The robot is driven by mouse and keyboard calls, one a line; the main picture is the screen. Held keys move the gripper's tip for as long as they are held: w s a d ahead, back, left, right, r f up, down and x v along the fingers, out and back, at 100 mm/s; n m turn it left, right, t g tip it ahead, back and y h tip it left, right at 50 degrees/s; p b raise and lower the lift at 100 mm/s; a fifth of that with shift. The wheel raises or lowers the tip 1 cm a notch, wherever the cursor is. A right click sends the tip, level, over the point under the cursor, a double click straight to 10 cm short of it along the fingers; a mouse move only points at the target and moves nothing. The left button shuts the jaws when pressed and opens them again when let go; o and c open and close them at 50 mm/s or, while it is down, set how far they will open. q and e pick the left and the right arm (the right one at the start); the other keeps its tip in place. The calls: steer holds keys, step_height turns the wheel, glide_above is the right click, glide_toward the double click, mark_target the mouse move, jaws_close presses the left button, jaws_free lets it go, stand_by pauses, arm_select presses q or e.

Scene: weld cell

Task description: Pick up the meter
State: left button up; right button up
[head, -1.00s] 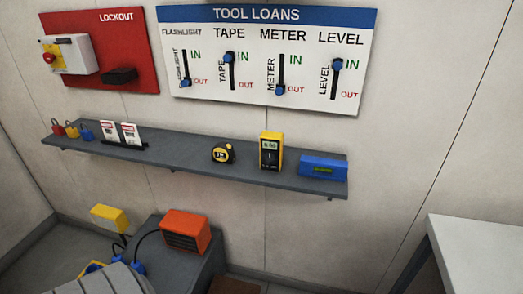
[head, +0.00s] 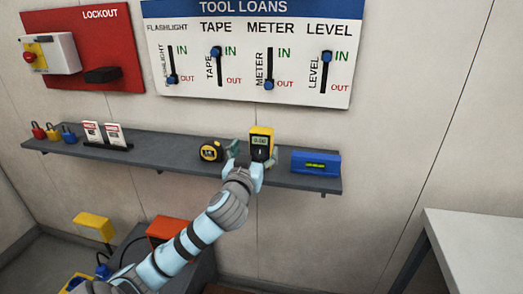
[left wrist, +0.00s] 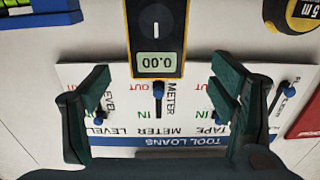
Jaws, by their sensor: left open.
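The yellow and black meter (head: 261,132) stands upright on the grey wall shelf (head: 180,160), its lower part hidden behind my left gripper (head: 252,155). In the left wrist view, which is upside down, the meter (left wrist: 156,25) shows a 0.00 display between the two fingers. My left gripper (left wrist: 160,85) is open, with one finger on each side of the meter's line and a visible gap to both. I cannot tell how far the fingers reach along it. My right gripper is not in view.
A tape measure (head: 211,151) sits close left of the meter, near one finger. A blue level (head: 316,162) lies to the right. Above hangs the tool loans board (head: 300,85), with the METER slider (head: 268,85) at OUT. A pale table (head: 480,240) stands at lower right.

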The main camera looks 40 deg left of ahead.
mark_target(260, 142)
arm_select(q)
steer(key=x, duration=0.7)
steer(key=shift+w+d+f, duration=0.1)
steer(key=shift+w+f, duration=0.15)
steer(key=shift+w, duration=0.05)
steer(key=shift+s+r, duration=0.1)
steer(key=c, duration=1.5)
steer(key=shift+r, duration=0.1)
